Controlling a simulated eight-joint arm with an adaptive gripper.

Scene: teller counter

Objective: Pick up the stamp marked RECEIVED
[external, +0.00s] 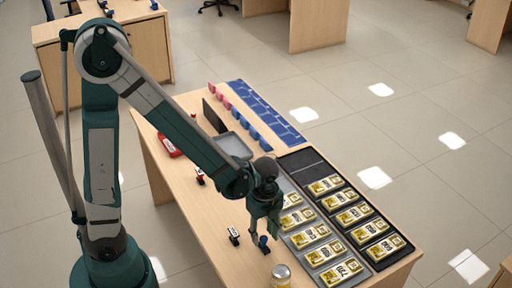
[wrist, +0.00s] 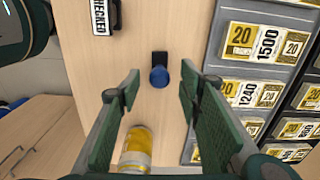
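No stamp in view shows a readable RECEIVED mark. A stamp with a round blue knob and black base (wrist: 159,75) stands on the counter between my open fingers in the wrist view; its label is not visible. In the external view this blue-knobbed stamp (external: 263,243) is just below my gripper (external: 262,232). My gripper (wrist: 156,84) is open and apart from the stamp.
A yellow-labelled jar (wrist: 137,148) stands near the front edge, close to my left finger in the wrist view. Trays of banknote bundles (external: 345,215) fill the right side. A red object (external: 170,146) and a grey tray (external: 232,146) are farther back.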

